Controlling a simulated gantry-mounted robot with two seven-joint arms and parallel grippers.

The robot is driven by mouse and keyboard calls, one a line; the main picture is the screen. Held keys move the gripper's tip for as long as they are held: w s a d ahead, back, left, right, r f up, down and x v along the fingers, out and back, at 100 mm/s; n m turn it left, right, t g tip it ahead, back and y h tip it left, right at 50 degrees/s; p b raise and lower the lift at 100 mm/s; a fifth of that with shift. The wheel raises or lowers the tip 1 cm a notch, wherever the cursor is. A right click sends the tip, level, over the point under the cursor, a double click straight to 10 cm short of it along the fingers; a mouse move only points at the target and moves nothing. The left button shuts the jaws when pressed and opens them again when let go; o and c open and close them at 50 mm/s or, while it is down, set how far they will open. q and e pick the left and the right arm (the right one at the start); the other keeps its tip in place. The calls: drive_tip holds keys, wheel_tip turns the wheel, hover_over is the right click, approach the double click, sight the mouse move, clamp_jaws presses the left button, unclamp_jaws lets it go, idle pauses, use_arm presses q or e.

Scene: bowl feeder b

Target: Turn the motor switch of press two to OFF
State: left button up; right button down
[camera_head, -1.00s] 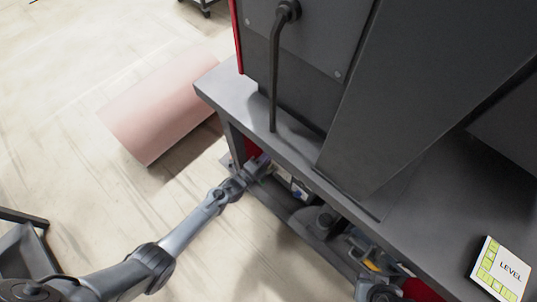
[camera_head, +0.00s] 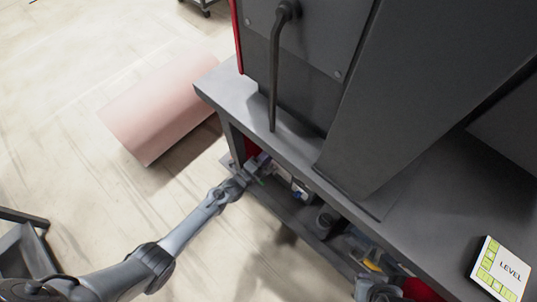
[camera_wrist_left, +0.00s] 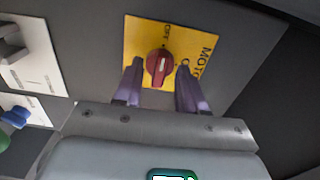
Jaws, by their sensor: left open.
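The motor switch is a red rotary knob (camera_wrist_left: 159,67) on a yellow plate (camera_wrist_left: 137,42) in the left wrist view. The plate carries the letters "OFF" above the knob and "MOTO…" at its right. The knob has a pale line across its face, running roughly up and down in this view. My left gripper (camera_wrist_left: 159,76) is open, with one purple-grey finger on each side of the knob; contact cannot be told. In the head view my left gripper (camera_head: 258,168) is at the machine's table edge, partly hidden.
The grey tabletop (camera_head: 231,88) overhangs the place where my left arm reaches in. A lower shelf (camera_head: 300,221) holds several parts. White panels with a grey switch (camera_wrist_left: 12,43) and a blue knob (camera_wrist_left: 14,117) lie left of the plate. A pink roll (camera_head: 160,108) lies on the open floor.

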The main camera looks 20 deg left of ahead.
use_arm(q)
drive_tip(key=p+v, duration=0.4)
drive_tip(key=v, duration=0.6)
drive_tip(key=shift+s, duration=0.4)
drive_tip(key=shift+a+p, duration=0.1)
drive_tip(key=shift+p, duration=0.2)
